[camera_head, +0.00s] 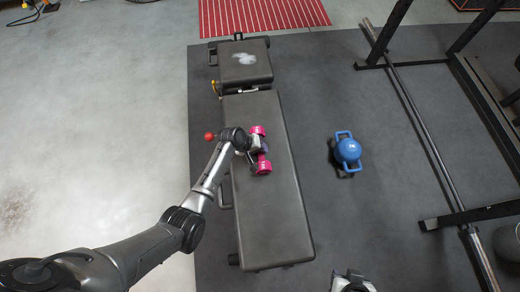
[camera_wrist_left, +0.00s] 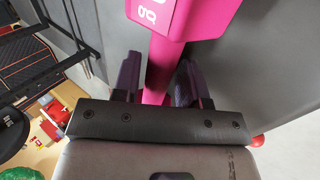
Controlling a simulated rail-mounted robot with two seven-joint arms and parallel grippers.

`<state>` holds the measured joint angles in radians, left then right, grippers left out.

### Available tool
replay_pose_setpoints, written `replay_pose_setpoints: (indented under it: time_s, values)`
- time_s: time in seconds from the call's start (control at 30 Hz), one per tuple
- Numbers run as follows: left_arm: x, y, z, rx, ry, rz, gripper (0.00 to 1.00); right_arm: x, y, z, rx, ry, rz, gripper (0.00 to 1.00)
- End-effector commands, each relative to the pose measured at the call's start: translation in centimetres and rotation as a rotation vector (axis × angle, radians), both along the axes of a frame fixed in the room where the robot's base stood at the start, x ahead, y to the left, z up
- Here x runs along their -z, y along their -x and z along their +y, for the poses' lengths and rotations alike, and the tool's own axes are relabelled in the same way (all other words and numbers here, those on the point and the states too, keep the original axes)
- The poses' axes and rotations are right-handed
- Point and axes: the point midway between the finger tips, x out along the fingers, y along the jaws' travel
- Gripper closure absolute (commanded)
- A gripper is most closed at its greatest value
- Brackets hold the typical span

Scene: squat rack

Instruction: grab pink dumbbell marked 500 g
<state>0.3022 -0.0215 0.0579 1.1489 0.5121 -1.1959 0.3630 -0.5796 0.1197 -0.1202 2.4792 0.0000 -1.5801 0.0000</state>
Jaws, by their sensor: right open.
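The pink dumbbell (camera_head: 263,165) lies on the dark bench, its two heads showing on either side of my left gripper (camera_head: 255,147). In the left wrist view one pink head (camera_wrist_left: 195,15) with partly cut-off white marking fills the top. The pink handle (camera_wrist_left: 160,68) runs between the two dark fingers of my left gripper (camera_wrist_left: 158,80), which is shut on it. The full weight marking cannot be read. My right gripper (camera_head: 352,282) shows at the bottom edge in the head view, open and apart from the dumbbell.
The long padded bench (camera_head: 272,215) stands on a grey mat. A blue kettlebell (camera_head: 348,150) is on the mat to its right. A barbell (camera_head: 425,135) and black rack frame (camera_head: 480,212) stand further right. A red ball-like knob (camera_head: 209,136) shows left of the bench.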

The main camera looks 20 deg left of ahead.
Motion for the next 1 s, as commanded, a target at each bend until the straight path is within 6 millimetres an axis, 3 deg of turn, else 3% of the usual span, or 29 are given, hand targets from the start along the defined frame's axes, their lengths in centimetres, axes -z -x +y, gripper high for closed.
replay_pose_setpoints:
  time_s: [0.4, 0.77, 1.0]
  values:
    - [0.0, 0.0, 0.0, 0.000, 0.000, 0.000, 1.00, 0.0, 0.0, 0.1, 0.003, -0.004, 0.000, 0.57]
    - [-0.3, -0.1, 0.0, 0.000, 0.001, -0.002, 1.00, -0.2, 0.0, 0.0, -0.001, 0.001, -0.001, 0.57]
    - [-3.5, -0.1, 0.0, 0.000, 0.001, -0.005, 1.00, -2.3, 0.0, -0.2, -0.004, 0.007, -0.001, 0.57]
